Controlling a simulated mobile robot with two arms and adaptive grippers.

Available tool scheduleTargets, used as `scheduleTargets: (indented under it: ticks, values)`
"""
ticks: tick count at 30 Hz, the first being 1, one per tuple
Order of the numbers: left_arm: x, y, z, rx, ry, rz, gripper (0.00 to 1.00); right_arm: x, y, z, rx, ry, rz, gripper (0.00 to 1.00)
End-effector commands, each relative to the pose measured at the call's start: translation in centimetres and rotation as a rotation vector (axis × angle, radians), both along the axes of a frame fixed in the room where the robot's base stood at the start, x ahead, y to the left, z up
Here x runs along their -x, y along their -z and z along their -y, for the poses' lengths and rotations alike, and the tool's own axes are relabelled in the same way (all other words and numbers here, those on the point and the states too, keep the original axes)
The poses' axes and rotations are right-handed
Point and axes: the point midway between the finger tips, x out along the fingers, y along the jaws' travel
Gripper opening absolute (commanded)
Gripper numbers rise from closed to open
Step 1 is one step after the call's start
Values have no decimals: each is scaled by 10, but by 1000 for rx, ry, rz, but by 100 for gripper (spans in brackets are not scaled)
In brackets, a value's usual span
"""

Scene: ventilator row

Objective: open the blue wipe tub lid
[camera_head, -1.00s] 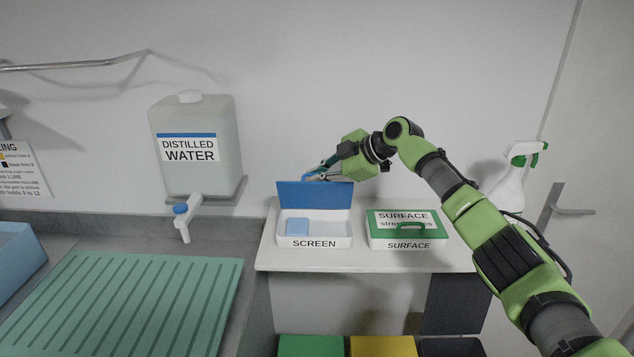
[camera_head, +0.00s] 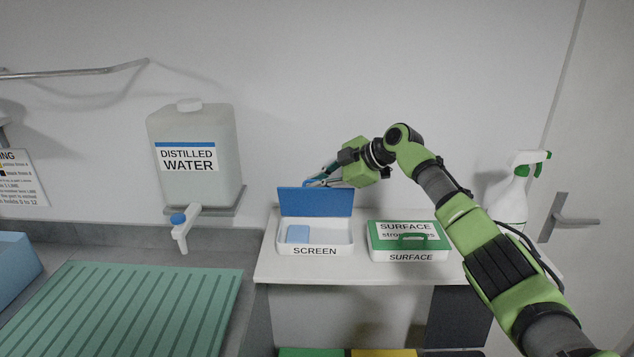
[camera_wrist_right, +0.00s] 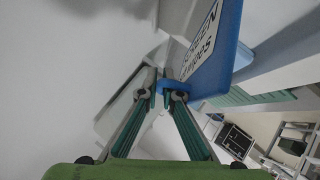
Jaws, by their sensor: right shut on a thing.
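The blue lid (camera_head: 315,202) of the wipe tub stands raised, about upright, at the back of the white tub labelled SCREEN (camera_head: 343,250). A light blue wipe block (camera_head: 298,234) shows inside the open tub. My right gripper (camera_head: 312,183) is behind the lid's upper edge, its fingertips partly hidden by the lid. In the right wrist view the gripper (camera_wrist_right: 163,90) is shut on the blue handle of the lid (camera_wrist_right: 212,62), whose label shows on its outer face. My left gripper is not in view.
A closed green-lidded SURFACE tub (camera_head: 408,237) stands to the right on the same white shelf (camera_head: 345,271). A distilled water container (camera_head: 190,150) with a tap is on the left. A white spray bottle (camera_head: 512,195) stands behind my right arm.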

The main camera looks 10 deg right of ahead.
Motion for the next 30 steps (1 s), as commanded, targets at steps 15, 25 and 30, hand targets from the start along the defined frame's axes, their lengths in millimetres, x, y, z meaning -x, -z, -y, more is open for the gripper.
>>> scheduleTargets:
  ticks: [15, 25, 30]
  values:
    - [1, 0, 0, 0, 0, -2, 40, 1, 3, 1, 3, 1, -5, 0]
    - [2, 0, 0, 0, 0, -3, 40, 0, 2, 1, 2, 1, -3, 14]
    - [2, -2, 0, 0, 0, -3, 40, 2, 0, 4, 3, 2, -5, 14]
